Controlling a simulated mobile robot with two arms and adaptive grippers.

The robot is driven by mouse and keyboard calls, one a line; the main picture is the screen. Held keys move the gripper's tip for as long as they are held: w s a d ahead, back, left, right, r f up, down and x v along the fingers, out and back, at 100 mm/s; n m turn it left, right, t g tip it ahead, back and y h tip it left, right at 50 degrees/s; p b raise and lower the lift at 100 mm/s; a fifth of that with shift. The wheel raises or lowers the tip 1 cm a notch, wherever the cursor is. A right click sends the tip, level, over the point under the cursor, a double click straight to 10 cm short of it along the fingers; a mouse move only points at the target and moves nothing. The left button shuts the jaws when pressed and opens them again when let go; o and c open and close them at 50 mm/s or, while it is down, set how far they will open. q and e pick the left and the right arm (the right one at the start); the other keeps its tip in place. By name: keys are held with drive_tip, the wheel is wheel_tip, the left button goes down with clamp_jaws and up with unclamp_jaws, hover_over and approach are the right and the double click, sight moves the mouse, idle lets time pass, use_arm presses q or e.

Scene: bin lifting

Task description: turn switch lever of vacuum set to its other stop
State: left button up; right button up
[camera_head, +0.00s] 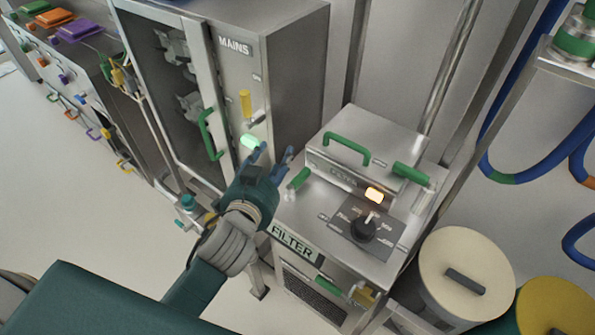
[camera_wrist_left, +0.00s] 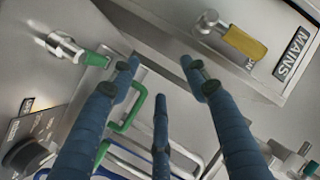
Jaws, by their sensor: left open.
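A steel unit labelled FILTER (camera_head: 298,246) stands right of centre in the head view. A black knob (camera_wrist_left: 28,154), partly cut off, shows at the lower left of the wrist view. My left gripper (camera_head: 273,155) is open and empty, left of the filter unit and in front of the MAINS cabinet. Its spread blue fingers (camera_wrist_left: 160,78) show in the wrist view with nothing between them. My right gripper is out of view.
The MAINS cabinet (camera_head: 292,70) has a yellow lever (camera_head: 245,103), a lit green lamp (camera_head: 249,141) and a green door handle (camera_head: 208,134). Green handles (camera_head: 346,147) project from the filter unit. Drums (camera_head: 465,262) stand at right. Floor (camera_head: 80,205) is clear at left.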

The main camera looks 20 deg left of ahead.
use_arm(q)
drive_tip(key=w+d+r+m+t+h, duration=0.1)
drive_tip(key=d+r+m+t+h, duration=0.1)
drive_tip(key=d+r+m+h, duration=0.75)
drive_tip(key=w+d+r+m+t+h, duration=0.15)
drive_tip(key=d+r+m+h, duration=0.35)
drive_tip(key=r, duration=0.7)
drive_tip(key=s+d+m+g+h, duration=0.6)
drive_tip(key=d+m+g, duration=0.3)
drive_tip(key=d+m, duration=0.3)
drive_tip(key=m+g+y, duration=0.6)
drive_tip(key=m+y, duration=0.2)
drive_tip(key=y, duration=1)
approach(299, 174)
drive_tip(key=shift+t, duration=0.25)
drive_tip(key=p+x, duration=0.3)
drive_tip(key=x, duration=0.5)
drive_tip(key=shift+s, duration=0.15)
drive_tip(key=shift+w+d+f, duration=0.1)
drive_tip(key=shift+w+f, duration=0.1)
drive_tip(key=shift+f, duration=0.45)
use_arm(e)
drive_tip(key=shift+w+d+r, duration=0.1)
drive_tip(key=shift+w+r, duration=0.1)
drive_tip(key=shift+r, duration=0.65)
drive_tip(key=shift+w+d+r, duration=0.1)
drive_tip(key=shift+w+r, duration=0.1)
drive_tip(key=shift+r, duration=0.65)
